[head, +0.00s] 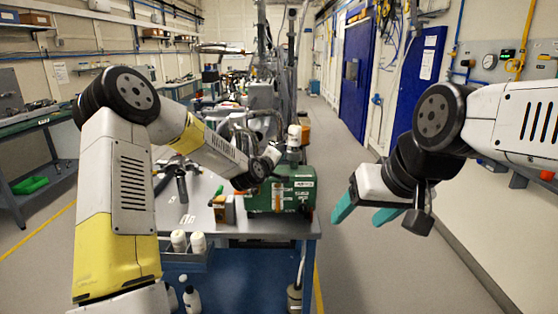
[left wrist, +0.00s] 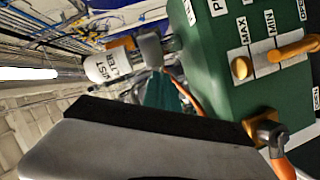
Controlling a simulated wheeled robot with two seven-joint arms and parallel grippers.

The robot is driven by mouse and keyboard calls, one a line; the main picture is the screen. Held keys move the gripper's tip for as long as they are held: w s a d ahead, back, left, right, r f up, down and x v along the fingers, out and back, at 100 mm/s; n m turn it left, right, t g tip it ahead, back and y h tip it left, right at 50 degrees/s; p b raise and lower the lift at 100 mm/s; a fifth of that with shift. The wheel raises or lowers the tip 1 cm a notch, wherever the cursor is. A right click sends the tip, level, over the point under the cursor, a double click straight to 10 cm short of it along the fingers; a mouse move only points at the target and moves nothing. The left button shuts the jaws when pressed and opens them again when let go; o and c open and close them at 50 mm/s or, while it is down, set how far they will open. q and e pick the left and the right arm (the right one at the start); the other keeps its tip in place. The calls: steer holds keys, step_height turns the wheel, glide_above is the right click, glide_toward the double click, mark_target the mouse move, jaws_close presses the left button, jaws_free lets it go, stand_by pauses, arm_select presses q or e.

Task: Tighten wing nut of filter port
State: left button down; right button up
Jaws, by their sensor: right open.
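The green pump (head: 295,190) stands on the table; the white mist filter (head: 294,138) rises above it. In the left wrist view the pump's green housing (left wrist: 215,75) fills the right side, and the filter (left wrist: 103,67) lies sideways, joined to a grey metal fitting (left wrist: 150,48). I cannot make out the wing nut clearly. My left arm reaches to the pump's left end. A teal finger of my left gripper (left wrist: 162,93) shows below the fitting; the jaw gap is hidden. My right gripper (head: 367,212) is open and empty, over the aisle right of the table.
The grey table (head: 225,229) carries a metal stand (head: 181,185) left of the pump. White bottles (head: 189,242) sit in a tray at its front edge. An orange hose (left wrist: 184,94) runs near the fitting. The aisle floor (head: 345,270) on the right is clear.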

arm_select(q)
steer(key=shift+f+m, duration=0.1)
steer(key=shift+m, duration=0.3)
steer(key=c, duration=1.6)
jaws_free()
steer(key=shift+c, duration=0.2)
steer(key=shift+s, duration=0.1)
steer(key=v, duration=0.7)
steer(key=shift+s+r, duration=0.3)
